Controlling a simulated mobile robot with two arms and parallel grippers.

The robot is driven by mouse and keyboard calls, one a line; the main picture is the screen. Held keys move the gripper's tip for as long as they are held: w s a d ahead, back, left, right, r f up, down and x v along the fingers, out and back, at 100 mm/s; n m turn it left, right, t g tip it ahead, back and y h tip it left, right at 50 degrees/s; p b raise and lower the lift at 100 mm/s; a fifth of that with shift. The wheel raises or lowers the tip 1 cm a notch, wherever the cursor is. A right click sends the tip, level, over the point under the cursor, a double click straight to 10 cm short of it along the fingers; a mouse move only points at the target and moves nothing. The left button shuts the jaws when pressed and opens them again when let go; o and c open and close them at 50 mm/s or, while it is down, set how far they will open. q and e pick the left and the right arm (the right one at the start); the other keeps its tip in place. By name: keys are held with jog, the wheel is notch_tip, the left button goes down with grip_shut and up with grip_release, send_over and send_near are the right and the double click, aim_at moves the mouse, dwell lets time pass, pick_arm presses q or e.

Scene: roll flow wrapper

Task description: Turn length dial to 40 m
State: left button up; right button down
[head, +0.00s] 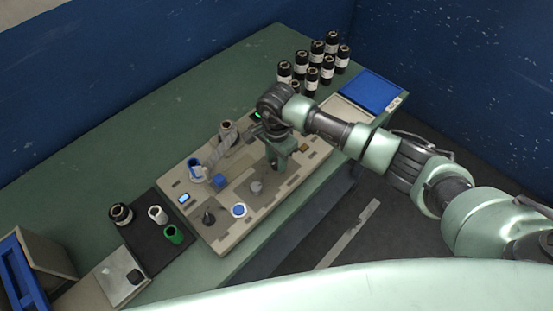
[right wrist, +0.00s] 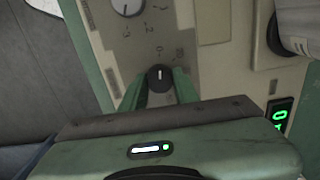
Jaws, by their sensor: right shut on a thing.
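My right gripper (head: 277,162) points down over the back right part of the beige wrapper machine (head: 225,240). In the right wrist view its two green fingers (right wrist: 161,88) are shut on a small black dial (right wrist: 160,75) with a white pointer mark. The pointer lies roughly along the picture's upright. Small printed marks stand around the dial on the grey panel (right wrist: 185,50), too small to read for sure. A second, pale dial (right wrist: 127,5) shows at the top edge. In the head view the gripped dial is hidden by my gripper. My left gripper is not in view.
A green-lit display (right wrist: 280,115) is beside my gripper, only partly seen. Several black rolls (head: 328,65) and a blue tray (head: 371,91) stand at the back right. A dark mat (head: 150,240) with rolls lies front left.

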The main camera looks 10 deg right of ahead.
jog(key=m+b, duration=0.3)
jog(key=m, duration=0.2)
jog(key=shift+f, duration=0.15)
jog(key=m+b, duration=0.4)
jog(key=m, duration=0.2)
jog(key=m+b, duration=0.2)
jog(key=m, duration=0.4)
jog(key=shift+m, duration=0.3)
jog(key=m+b, duration=0.1)
jog(key=m, duration=0.2)
jog(key=m+b, duration=0.1)
jog(key=m, duration=0.1)
jog(key=shift+r+m, duration=0.2)
jog(key=shift+m, duration=0.2)
jog(key=c, duration=1.1)
grip_release()
jog(key=shift+o, duration=0.2)
